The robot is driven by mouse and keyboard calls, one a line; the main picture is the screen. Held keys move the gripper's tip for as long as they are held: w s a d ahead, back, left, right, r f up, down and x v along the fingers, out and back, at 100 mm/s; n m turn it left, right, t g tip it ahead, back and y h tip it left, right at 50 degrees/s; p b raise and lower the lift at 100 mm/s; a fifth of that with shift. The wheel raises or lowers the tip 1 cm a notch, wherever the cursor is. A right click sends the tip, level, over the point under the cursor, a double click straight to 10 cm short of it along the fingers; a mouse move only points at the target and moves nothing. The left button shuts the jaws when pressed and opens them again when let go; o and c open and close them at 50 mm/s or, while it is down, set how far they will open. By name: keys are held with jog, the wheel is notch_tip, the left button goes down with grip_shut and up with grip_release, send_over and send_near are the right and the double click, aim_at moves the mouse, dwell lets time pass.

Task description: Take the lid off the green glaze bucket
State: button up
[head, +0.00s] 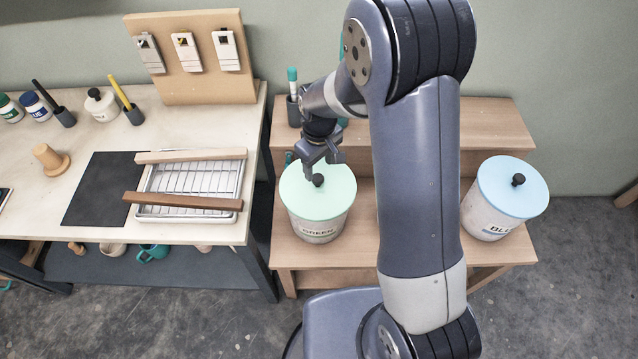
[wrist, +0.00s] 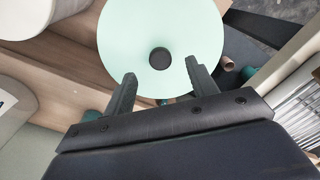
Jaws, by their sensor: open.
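The green glaze bucket (head: 318,231) stands upright on the lower step of the wooden stand, with its label facing forward. Its pale green lid (head: 336,200) is on it, with a black knob (head: 318,180) in the middle. My gripper (head: 322,175) is above the lid, close to the knob. In the wrist view, my gripper (wrist: 158,78) is open, its two fingers apart with the knob (wrist: 159,59) just beyond and between the fingertips. The lid (wrist: 165,22) fills the top middle there. I cannot tell how high the fingertips are above the lid.
A blue-lidded bucket (head: 496,205) stands on the right of the wooden stand (head: 500,125). A teal-capped bottle (head: 292,80) in a dark cup is behind the green bucket. The worktable (head: 100,220) on the left holds a rack tray (head: 190,212) with wooden bars.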

aim_at(318, 177)
jog(key=shift+w+a+f+p, duration=0.15)
jog(key=shift+f+p, duration=0.15)
jog(key=shift+f, duration=1.4)
jog(key=shift+w+f+p, duration=0.1)
jog(key=shift+f+p, duration=0.2)
jog(key=shift+f, duration=1.35)
jog(key=shift+c, duration=0.3)
jog(key=c, duration=1)
